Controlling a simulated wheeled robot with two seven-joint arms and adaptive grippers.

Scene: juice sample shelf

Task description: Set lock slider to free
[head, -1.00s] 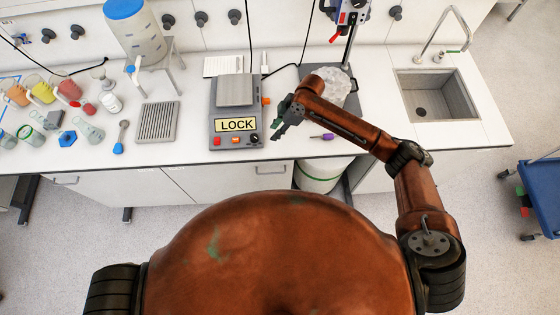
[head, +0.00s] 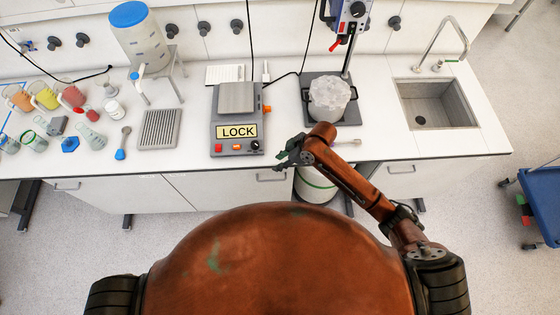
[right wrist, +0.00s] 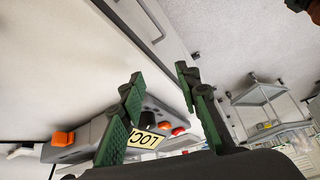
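A grey weighing device (head: 228,149) stands on the bench in the head view, with a yellow sign reading LOCK (head: 237,131) on its front. An orange slider knob (head: 267,109) sticks out of its right side. The knob also shows in the right wrist view (right wrist: 62,138), left of the fingers, with part of the sign (right wrist: 142,139) behind them. My right gripper (head: 279,158) is at the bench's front edge, right of and nearer than the device. Its green-padded fingers (right wrist: 160,75) are apart with nothing between them. My left gripper is out of view.
A clear tub (head: 329,98) stands on a dark plate under a stirrer to the right. A grey ribbed tray (head: 159,129) lies left of the device, with several cups of juice farther left. Bare bench lies between the device and the plate.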

